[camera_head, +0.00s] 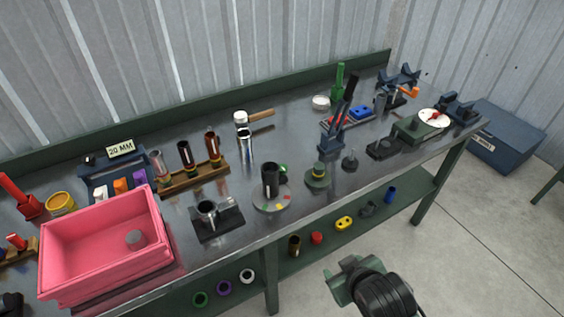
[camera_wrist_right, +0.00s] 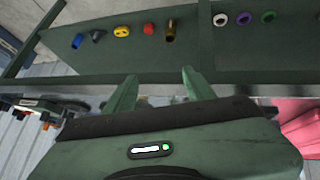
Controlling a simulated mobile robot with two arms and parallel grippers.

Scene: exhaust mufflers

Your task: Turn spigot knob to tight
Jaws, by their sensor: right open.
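A white round dial with a red knob (camera_head: 435,117) sits on a green box (camera_head: 410,132) near the bench's right end. A black cylinder (camera_head: 270,180) stands on a pale disc with coloured patches (camera_head: 272,205) at mid-bench. My right gripper (camera_head: 340,278) is low in front of the bench, apart from both. In the right wrist view its two green fingers (camera_wrist_right: 159,78) are spread and empty. My left gripper is out of view.
A pink bin (camera_head: 160,262) stands at the bench's left front. A wooden rack (camera_head: 193,178) with tubes and a dark clamp (camera_head: 332,140) stand on the bench. Several coloured parts lie on the lower shelf (camera_head: 325,245). A blue box (camera_head: 505,140) is on the floor at right.

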